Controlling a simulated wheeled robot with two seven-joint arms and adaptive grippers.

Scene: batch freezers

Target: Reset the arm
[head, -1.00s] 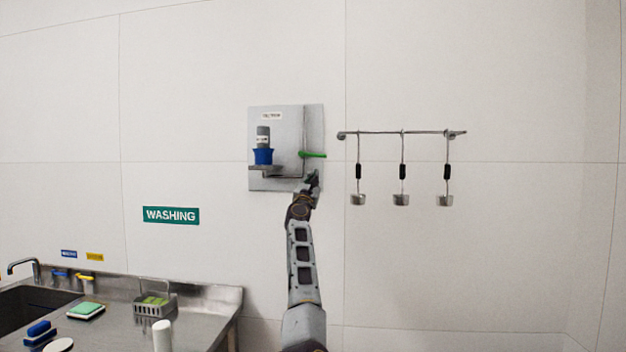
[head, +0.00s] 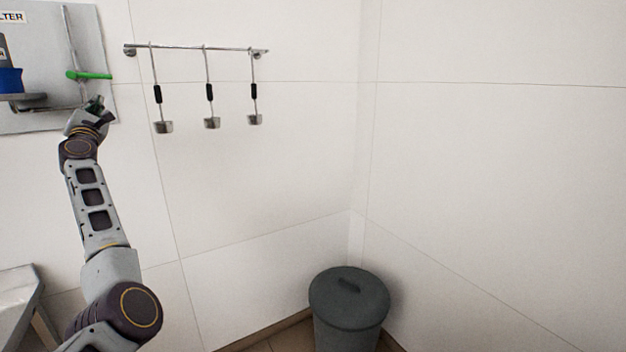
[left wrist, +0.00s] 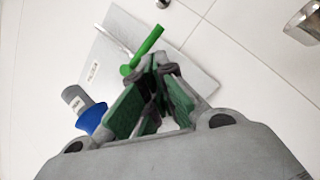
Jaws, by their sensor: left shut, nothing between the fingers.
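My left arm reaches up from the lower left in the head view. My left gripper (head: 98,104) is near the lower right corner of the grey wall panel (head: 50,45), just below the green lever (head: 90,75). In the left wrist view the fingers (left wrist: 155,75) are shut with nothing between them. The green lever (left wrist: 145,48) shows beyond the fingertips there; I cannot tell whether they touch it. A blue holder (head: 10,80) with a grey cylinder sits at the panel's left, cut by the frame edge. My right gripper is not in view.
A wall rail (head: 190,50) with three hanging ladles is right of the gripper. A dark lidded bin (head: 348,300) stands on the floor by the wall corner. A metal counter edge (head: 15,300) shows at lower left. The right wall is bare.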

